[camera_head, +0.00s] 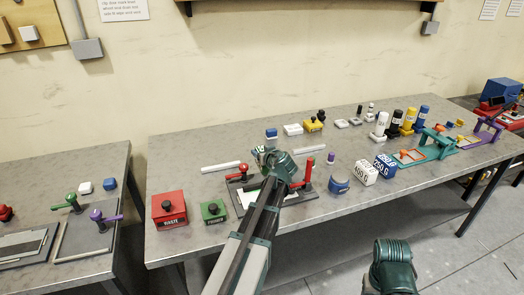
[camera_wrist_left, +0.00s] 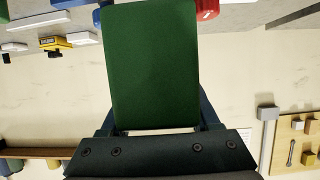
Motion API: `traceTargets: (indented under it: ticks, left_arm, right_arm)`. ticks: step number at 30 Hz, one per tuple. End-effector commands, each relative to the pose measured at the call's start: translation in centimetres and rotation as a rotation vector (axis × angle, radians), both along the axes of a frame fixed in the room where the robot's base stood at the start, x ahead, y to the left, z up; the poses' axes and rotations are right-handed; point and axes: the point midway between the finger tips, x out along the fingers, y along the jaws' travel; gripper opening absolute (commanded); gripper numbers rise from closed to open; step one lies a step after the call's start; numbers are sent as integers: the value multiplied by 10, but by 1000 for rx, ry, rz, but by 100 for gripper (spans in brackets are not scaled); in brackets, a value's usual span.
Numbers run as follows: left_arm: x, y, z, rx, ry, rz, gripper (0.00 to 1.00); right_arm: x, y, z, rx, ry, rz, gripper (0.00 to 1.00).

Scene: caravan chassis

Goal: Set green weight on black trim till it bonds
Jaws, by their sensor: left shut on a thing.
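My left gripper (camera_wrist_left: 154,112) is shut on the green weight (camera_wrist_left: 150,62), a plain dark green block that fills the upper middle of the left wrist view. In the head view my left arm reaches over the middle of the bench, and its wrist hides the fingers (camera_head: 268,160) and most of the weight. Below it lies a dark fixture board (camera_head: 300,202) with red clamps (camera_head: 308,174) at both sides. The black trim cannot be told apart from this board; my arm covers its middle. My right gripper is out of view; only a teal part of my right arm shows at the bottom.
A red waste box (camera_head: 169,209) and green primer box (camera_head: 213,211) stand left of the fixture. White and blue weights (camera_head: 366,173), bottles (camera_head: 380,124) and a green-and-orange fixture (camera_head: 412,156) stand to the right. Bare bench top lies behind the boxes.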

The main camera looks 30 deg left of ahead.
Motion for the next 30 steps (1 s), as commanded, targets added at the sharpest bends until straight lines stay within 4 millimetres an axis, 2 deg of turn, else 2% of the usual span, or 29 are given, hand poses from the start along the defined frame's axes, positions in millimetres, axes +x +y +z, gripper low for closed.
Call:
traceTargets:
  ticks: [8, 24, 30]
  left_arm:
    - [0, 0, -11, 2, -1, -1, 0]
    - [0, 0, -59, 2, -1, -1, 0]
    - [0, 0, -68, 2, -1, -1, 0]
  right_arm:
    - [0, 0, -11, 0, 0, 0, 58]
    - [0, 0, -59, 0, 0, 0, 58]
    - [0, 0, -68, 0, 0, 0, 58]
